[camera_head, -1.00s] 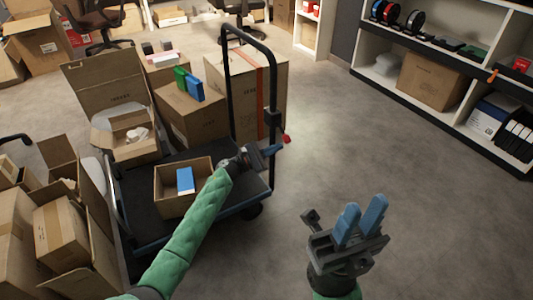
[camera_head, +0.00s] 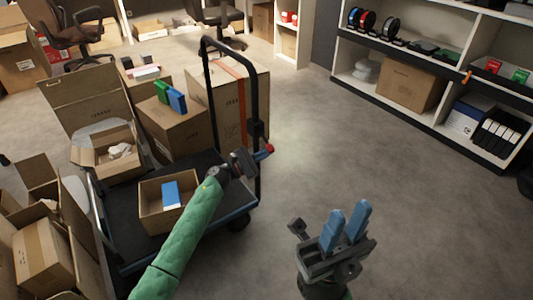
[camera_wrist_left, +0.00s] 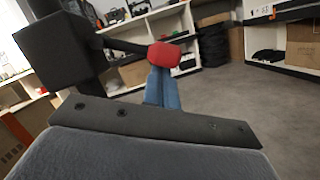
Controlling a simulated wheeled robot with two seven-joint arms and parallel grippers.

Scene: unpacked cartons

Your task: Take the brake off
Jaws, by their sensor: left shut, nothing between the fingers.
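The cart (camera_head: 119,212) has a black upright handle (camera_head: 212,95). A black block (camera_wrist_left: 55,50) on the handle post carries a short dark lever with a red knob (camera_head: 269,148), large in the left wrist view (camera_wrist_left: 164,55). My left gripper (camera_head: 262,154) is shut and empty, its blue fingertips right at the knob. In the left wrist view the fingertips (camera_wrist_left: 162,85) are just below and behind the knob; I cannot tell whether they touch. My right gripper (camera_head: 348,209) is open and empty, held over bare floor at the lower right.
On the cart stand an open carton (camera_head: 150,213) with a blue box (camera_head: 171,194) inside, and other cartons (camera_head: 172,127). Open cartons (camera_head: 42,262) crowd the left. A shelf unit (camera_head: 395,110) stands at the back right. The floor (camera_head: 420,190) between is clear.

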